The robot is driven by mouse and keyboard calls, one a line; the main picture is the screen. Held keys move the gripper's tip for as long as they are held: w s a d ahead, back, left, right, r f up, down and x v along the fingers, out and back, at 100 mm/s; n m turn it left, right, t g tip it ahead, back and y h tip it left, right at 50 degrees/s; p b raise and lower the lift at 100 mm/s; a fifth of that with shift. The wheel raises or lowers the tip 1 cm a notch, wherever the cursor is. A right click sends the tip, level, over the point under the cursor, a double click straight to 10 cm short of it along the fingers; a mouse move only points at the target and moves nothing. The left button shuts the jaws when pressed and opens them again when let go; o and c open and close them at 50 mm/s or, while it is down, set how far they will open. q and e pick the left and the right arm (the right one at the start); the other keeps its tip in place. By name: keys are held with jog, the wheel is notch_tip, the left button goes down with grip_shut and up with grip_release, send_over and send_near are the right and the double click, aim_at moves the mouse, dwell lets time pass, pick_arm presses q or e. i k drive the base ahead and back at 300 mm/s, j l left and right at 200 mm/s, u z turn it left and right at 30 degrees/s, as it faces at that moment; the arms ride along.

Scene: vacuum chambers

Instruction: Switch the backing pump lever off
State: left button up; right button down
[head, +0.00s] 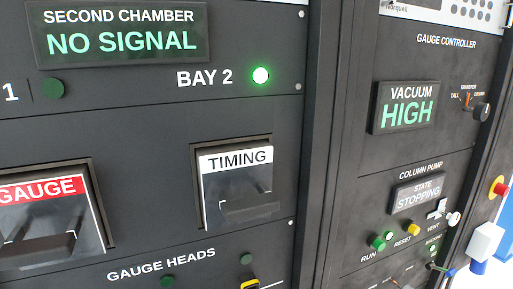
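I cannot pick out a lever labelled backing pump in the head view. The column pump section (405,192) is on the right-hand panel, and its state display (419,194) reads "STOPPING". Below it are a green run button (377,243), a yellow reset button (411,228) and a white vent control (439,209). A small lever-like part (438,266) with a green end shows near the bottom right; its label is too small to read. Neither of my grippers is in view.
The vacuum display (407,106) reads "HIGH", beside a transfer knob (481,111). The left panel has a second chamber display (123,32) reading "NO SIGNAL", a lit bay 2 lamp (260,75), a timing module (236,187) and a gauge module (50,221). A red-and-yellow button (498,187) protrudes at right.

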aim_at(449, 273)
jog(key=k+l+z, duration=0.1)
jog(key=l+z, duration=0.3)
jog(key=k+l+z, duration=0.1)
jog(key=z, duration=0.25)
jog(key=l, duration=0.1)
